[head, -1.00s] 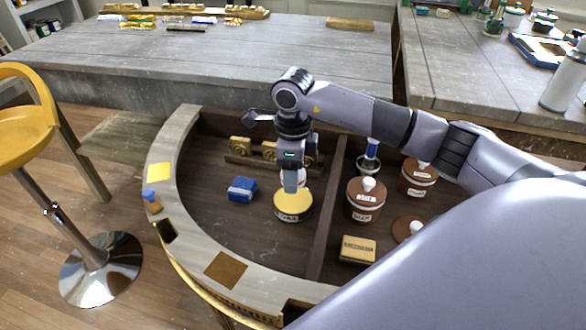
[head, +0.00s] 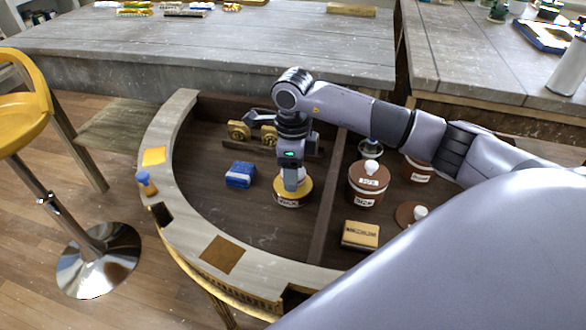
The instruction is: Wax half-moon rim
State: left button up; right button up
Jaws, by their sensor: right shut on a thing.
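The half-moon rim (head: 185,232) is a pale grey curved border around a dark recessed floor. A yellow square (head: 154,155), a brown square (head: 221,254) and a dark square (head: 161,213) mark its top. A round tin (head: 290,199) with a yellow top and a dark-lettered label, apparently wax, stands on the recessed floor. My right gripper (head: 291,184) points down at the tin's yellow top, shut on a small pale thing. The gripper mostly hides that thing, and I cannot tell whether it touches the yellow surface. My left gripper is out of view.
A blue block or folded cloth (head: 240,175) lies left of the tin. Right of a divider (head: 325,205) are brown pots (head: 367,186), a loose knobbed lid (head: 405,216) and a tan box (head: 360,235). A yellow stool (head: 25,110) stands left.

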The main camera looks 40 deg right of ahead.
jog(key=shift+f+b, duration=0.45)
jog(key=shift+f, duration=0.15)
dwell(1.4)
jog(key=shift+r+p, duration=2.55)
jog(key=shift+r, duration=1.05)
